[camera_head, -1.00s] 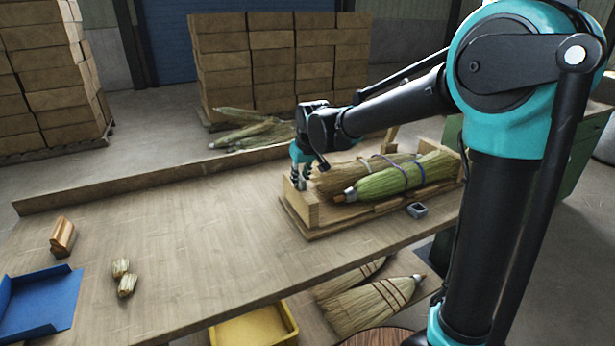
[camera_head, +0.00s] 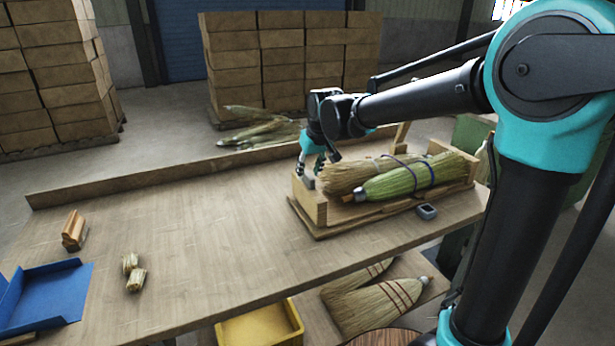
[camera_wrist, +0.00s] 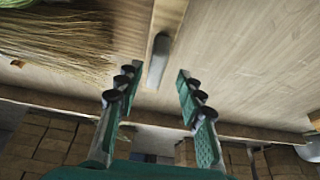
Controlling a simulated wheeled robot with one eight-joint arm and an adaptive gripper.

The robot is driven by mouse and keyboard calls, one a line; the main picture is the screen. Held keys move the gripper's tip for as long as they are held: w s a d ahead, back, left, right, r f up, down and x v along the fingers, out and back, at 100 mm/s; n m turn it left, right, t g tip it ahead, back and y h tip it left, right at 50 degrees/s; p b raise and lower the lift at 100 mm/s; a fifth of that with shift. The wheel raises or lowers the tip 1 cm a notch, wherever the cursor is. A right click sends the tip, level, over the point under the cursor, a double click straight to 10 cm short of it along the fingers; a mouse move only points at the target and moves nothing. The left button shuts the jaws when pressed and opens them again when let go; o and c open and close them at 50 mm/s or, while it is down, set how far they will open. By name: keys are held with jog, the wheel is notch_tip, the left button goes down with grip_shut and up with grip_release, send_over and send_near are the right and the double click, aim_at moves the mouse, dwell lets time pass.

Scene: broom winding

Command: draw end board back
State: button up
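The end board (camera_head: 311,206) is an upright wooden block at the left end of a wooden cradle on the bench. A small grey metal tab (camera_head: 308,183) stands at its top. A straw bundle (camera_head: 352,174) and a green bundle (camera_head: 405,183) lie in the cradle to its right. My gripper (camera_head: 312,172) is just above the board's top, fingers pointing down. In the wrist view the gripper (camera_wrist: 150,91) is open, with a clear gap between its fingers. The end board (camera_wrist: 166,14) and metal tab (camera_wrist: 158,58) show beyond the fingertips, the tab apparently ungripped.
A small grey device (camera_head: 426,211) lies at the cradle's front edge. A low ledge (camera_head: 200,170) runs along the bench's back. The bench (camera_head: 210,235) is clear left of the cradle, up to straw pieces (camera_head: 134,273) and a blue tray (camera_head: 45,295).

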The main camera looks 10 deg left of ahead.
jog(key=v, duration=0.8)
jog(key=shift+r, duration=0.25)
jog(key=shift+d+f, duration=0.1)
jog(key=s+d+f+m+h, duration=0.1)
jog(key=s+d+f+m, duration=0.1)
jog(key=s+d+f, duration=0.4)
jog(key=s+d+f+m, duration=0.2)
jog(key=s+d+f, duration=0.4)
jog(key=d+f, duration=0.4)
jog(key=s+d+f+m+h, duration=0.1)
jog(key=s+d+f, duration=0.5)
jog(key=d, duration=0.8)
jog(key=shift+s+d+f+m+h, duration=0.3)
jog(key=shift+d+f+m, duration=0.05)
jog(key=shift+f+m, duration=0.6)
